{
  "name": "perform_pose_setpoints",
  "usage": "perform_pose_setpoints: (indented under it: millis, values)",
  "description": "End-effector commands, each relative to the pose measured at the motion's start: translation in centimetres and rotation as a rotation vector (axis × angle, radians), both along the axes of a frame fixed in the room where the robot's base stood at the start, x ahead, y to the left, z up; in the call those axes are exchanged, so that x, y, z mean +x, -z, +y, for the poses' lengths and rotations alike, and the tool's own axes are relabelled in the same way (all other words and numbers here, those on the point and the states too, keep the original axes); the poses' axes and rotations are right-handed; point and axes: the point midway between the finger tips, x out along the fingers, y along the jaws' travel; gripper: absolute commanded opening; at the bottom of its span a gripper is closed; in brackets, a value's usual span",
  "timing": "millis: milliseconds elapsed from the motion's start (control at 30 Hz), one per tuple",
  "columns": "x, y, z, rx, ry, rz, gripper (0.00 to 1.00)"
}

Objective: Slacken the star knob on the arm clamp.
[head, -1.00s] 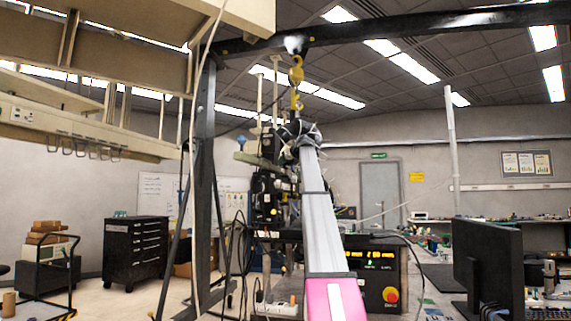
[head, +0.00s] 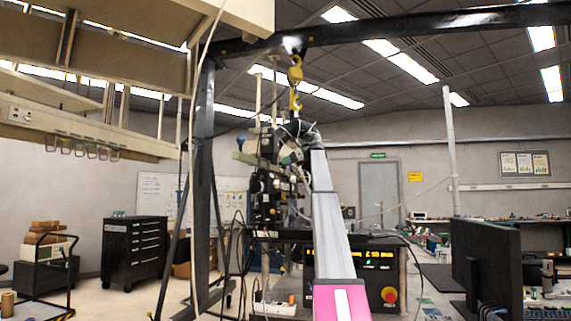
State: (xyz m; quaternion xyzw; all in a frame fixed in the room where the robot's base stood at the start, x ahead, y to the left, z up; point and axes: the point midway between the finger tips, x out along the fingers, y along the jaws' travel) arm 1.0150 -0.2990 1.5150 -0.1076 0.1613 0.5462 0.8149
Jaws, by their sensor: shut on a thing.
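My arm runs from the pink link at the bottom up to the dark coil apparatus (head: 264,190) in the head view. My gripper (head: 284,157) is at the arm's far end, small and dark against the apparatus, partly behind my wrist and its cables. It is shut on a small part there, apparently the star knob, which my gripper and wrist hide. The arm clamp cannot be told apart from the dark parts around it. A blue knob (head: 241,139) stands to the left, on a pale bar of the apparatus, apart from my gripper.
A yellow crane hook (head: 295,75) hangs just above my wrist from a dark gantry beam (head: 400,30). A power unit (head: 382,270) with a red button stands behind my arm. A monitor (head: 487,265) is at right, a black drawer cabinet (head: 134,250) at left.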

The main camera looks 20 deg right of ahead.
Motion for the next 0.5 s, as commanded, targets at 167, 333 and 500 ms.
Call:
perform_pose_setpoints:
  millis: [167,333,500]
  values:
    - [0.47,-0.12,-0.21,-0.001,-0.127,0.000,0.21]
    - [0.51,-0.02,-0.15,0.000,-0.212,-0.002,0.21]
    - [0.53,0.03,-0.08,0.002,-0.260,-0.003,0.21]
